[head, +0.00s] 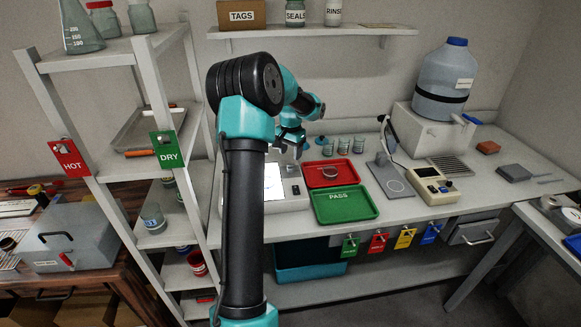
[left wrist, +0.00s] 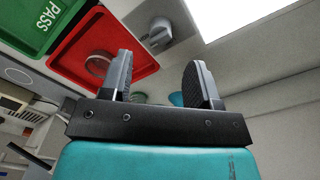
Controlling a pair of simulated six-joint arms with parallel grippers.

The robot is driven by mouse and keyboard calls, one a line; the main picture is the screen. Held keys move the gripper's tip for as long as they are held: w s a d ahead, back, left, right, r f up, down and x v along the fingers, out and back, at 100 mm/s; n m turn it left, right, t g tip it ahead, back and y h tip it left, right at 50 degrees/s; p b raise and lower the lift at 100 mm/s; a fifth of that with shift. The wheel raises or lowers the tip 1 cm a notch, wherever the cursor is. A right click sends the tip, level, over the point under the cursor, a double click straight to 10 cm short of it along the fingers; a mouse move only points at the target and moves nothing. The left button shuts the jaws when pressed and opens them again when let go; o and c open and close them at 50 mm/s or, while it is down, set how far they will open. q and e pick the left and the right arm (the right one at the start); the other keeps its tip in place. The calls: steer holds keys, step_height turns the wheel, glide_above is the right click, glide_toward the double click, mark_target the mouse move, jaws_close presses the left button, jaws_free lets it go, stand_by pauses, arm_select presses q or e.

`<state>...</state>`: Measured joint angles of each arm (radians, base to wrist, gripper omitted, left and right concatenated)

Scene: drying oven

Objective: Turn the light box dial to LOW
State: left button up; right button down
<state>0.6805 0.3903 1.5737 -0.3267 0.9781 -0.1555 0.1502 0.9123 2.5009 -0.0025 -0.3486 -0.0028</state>
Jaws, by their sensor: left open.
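The light box (head: 296,203) is a pale box with a glowing white panel (head: 273,183), on the bench behind my left arm. My arm hides part of it. I cannot read the dial's setting or any LOW mark. My left gripper (head: 290,146) is above the back of the light box. In the left wrist view its two fingers (left wrist: 158,76) are apart with nothing between them, and the dial shows beyond them.
A red tray (head: 312,183) holding a small round dish and a green PASS tray (head: 345,208) lie right of the light box. Several jars (head: 343,146) stand behind them. A shelf rack (head: 150,55) stands left of my arm. A wall shelf (head: 300,31) is above.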

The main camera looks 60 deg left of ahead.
mark_target(290, 166)
arm_select(q)
step_height(290, 166, down, 7)
stand_by(0.3)
steer(key=shift+c, duration=0.2)
steer(key=c, duration=0.9)
